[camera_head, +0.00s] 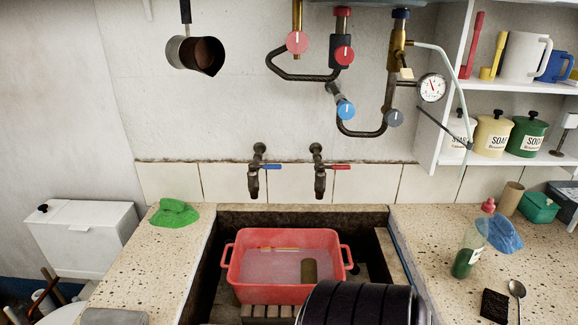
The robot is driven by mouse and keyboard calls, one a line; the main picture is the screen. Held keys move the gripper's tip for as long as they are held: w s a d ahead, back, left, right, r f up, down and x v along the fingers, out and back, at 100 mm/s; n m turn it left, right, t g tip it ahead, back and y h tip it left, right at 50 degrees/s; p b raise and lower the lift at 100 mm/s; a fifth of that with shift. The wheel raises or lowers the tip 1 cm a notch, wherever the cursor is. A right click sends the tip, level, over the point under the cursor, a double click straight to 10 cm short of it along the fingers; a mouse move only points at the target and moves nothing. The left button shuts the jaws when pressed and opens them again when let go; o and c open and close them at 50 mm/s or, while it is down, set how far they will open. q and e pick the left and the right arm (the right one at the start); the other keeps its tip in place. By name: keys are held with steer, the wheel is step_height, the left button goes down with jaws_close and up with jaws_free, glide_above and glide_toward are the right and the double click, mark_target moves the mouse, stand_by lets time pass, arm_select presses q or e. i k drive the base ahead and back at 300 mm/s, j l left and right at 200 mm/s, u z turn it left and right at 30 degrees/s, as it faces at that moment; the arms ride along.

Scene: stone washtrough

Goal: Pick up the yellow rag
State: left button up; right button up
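I see no yellow rag in this view. A green rag (174,213) lies crumpled on the left stone counter. A blue rag (501,234) is at the right, against the green bottle (468,252) with a red cap. The red tub (285,293) stands in the stone trough and holds cloudy water, with a thin yellow item (272,249) and an olive-brown cylinder (309,271) in it. Neither of my grippers shows.
A dark ridged shape at the bottom edge hides the tub's front right corner. Two taps (254,181) are above the trough. A spoon (517,290) and a black sponge (494,306) lie on the right counter (420,240). A shelf (450,158) with canisters hangs above it.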

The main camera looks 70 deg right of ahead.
mark_target(309, 267)
steer(key=j+z, duration=0.1)
steer(key=z, duration=2.2)
steer(key=k+l, duration=0.05)
steer(key=l, duration=0.05)
